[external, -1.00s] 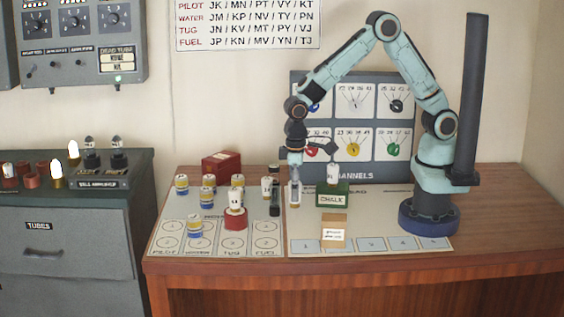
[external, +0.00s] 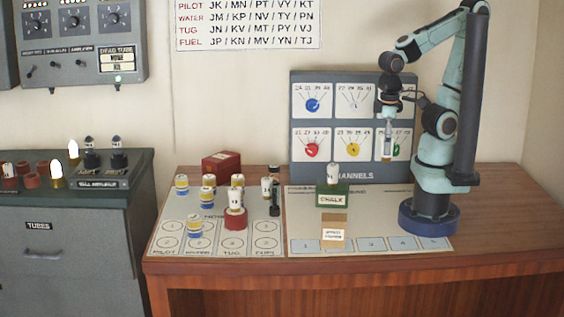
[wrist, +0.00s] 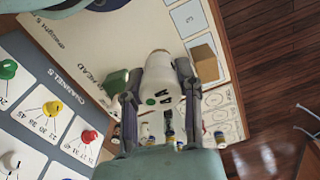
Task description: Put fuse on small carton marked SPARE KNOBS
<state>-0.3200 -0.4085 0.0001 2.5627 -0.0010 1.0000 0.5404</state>
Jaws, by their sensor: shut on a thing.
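My gripper (external: 387,140) is raised in front of the dial panel, shut on the fuse. The fuse (external: 387,153) is a slim, pale upright piece with a tan lower end, hanging well clear of the desk. In the wrist view a white body (wrist: 158,80) shows between the fingers. The small tan carton (external: 334,218) stands on the board at the front middle, with a white label whose print is too small to read. The gripper is above and to the right of the carton in the external view.
A green CHALK box (external: 333,199) with a white tube on top stands just behind the carton. Several banded tubes and a red box (external: 221,164) stand to the left. The dial panel (external: 342,122) rises behind. The desk's right end is clear.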

